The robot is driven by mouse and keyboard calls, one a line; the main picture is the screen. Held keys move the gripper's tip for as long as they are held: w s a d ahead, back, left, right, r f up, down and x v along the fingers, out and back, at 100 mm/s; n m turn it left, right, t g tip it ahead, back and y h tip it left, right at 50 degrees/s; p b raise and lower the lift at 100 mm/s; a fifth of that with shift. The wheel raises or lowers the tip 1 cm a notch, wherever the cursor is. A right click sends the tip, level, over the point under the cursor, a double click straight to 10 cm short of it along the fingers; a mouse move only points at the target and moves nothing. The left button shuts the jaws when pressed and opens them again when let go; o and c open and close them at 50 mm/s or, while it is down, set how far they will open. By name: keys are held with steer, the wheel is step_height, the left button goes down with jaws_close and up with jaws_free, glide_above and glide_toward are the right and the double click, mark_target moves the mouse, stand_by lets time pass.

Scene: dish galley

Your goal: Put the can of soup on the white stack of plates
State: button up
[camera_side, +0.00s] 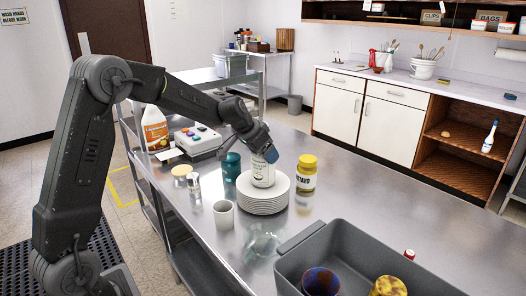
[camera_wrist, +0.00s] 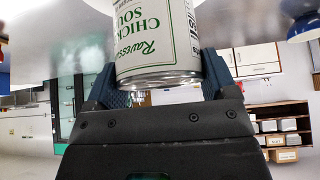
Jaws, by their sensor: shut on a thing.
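The can of soup (camera_side: 263,173) is white with green lettering and stands upright over the middle of the white stack of plates (camera_side: 264,203). In the side view its base meets the top plate, but I cannot tell if its weight rests there. My gripper (camera_side: 266,153) holds the can near its top. In the wrist view the can (camera_wrist: 158,45) appears upside down between the two blue fingers of my gripper (camera_wrist: 158,85). The wrist view does not show the plates clearly.
A white cup (camera_side: 223,215), a teal cup (camera_side: 231,167) and a clear glass (camera_side: 263,241) stand nearby. A grey bin (camera_side: 345,240) is at the front right. The counter beyond the mustard is clear.

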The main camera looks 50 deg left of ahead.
steer(key=o, duration=1.5)
steer(key=shift+f, duration=0.15)
steer(key=shift+r, duration=0.3)
steer(key=v, duration=1.1)
steer(key=s+d+r, duration=0.2)
steer(key=s+d, duration=0.8)
steer(key=s, duration=0.2)
steer(key=s+d+f, duration=0.2)
steer(key=s+d, duration=0.1)
steer(key=s, duration=0.4)
steer(key=s+d+f+g, duration=0.1)
steer(key=s+d+f, duration=0.1)
steer(key=s, duration=0.5)
steer(key=shift+s+d+f+n, duration=0.2)
steer(key=shift+s+d+n, duration=0.15)
steer(key=shift+d, duration=0.3)
